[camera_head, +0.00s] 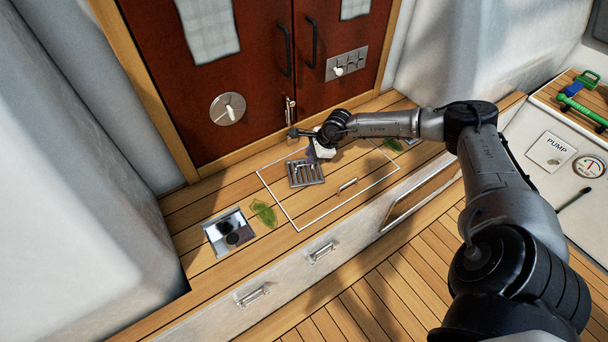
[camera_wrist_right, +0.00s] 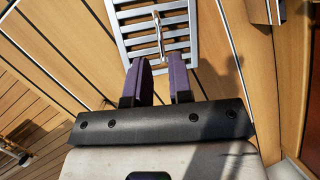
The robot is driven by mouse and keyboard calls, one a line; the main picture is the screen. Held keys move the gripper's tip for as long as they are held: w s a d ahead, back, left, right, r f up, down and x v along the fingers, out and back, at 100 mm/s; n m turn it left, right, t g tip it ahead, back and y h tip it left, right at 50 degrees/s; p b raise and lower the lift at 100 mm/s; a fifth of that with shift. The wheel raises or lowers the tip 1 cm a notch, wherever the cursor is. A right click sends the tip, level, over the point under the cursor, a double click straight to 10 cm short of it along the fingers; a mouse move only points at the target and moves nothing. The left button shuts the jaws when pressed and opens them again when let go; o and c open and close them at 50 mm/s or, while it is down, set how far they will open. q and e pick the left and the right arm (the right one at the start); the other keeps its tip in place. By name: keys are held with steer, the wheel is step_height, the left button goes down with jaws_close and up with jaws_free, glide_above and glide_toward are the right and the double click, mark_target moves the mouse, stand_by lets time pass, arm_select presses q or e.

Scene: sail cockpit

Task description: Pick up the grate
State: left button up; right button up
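The grate (camera_head: 308,178) is a square, metal, slatted piece lying on the wooden cockpit surface. It also shows at the top of the right wrist view (camera_wrist_right: 193,42), with a thin raised handle (camera_wrist_right: 157,36) at its middle. My right gripper (camera_head: 312,155) is above the grate's back edge in the head view. In the right wrist view its two purple fingers (camera_wrist_right: 160,62) are apart with nothing between them. The handle lines up with the gap, just past the fingertips. I cannot tell the exact height between them. My left gripper is in neither view.
A white-outlined hatch panel (camera_head: 295,222) with a small handle (camera_head: 347,185) surrounds the grate. Left of it are a green leaf (camera_head: 263,212) and an open metal recess (camera_head: 229,236) with a dark hole. Red-brown doors (camera_head: 255,75) stand behind. A pump panel (camera_head: 552,151) is at right.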

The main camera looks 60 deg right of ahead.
mark_target(305, 165)
steer(key=shift+w+f, duration=0.2)
steer(key=shift+f, duration=0.4)
steer(key=b+x, duration=0.3)
steer(key=x, duration=0.1)
steer(key=shift+f, duration=0.15)
steer(key=shift+w+a+f+b, duration=0.1)
steer(key=shift+w+f+b, duration=0.2)
steer(key=shift+f, duration=0.1)
steer(key=shift+s, duration=0.1)
jaws_close()
steer(key=shift+r, duration=0.1)
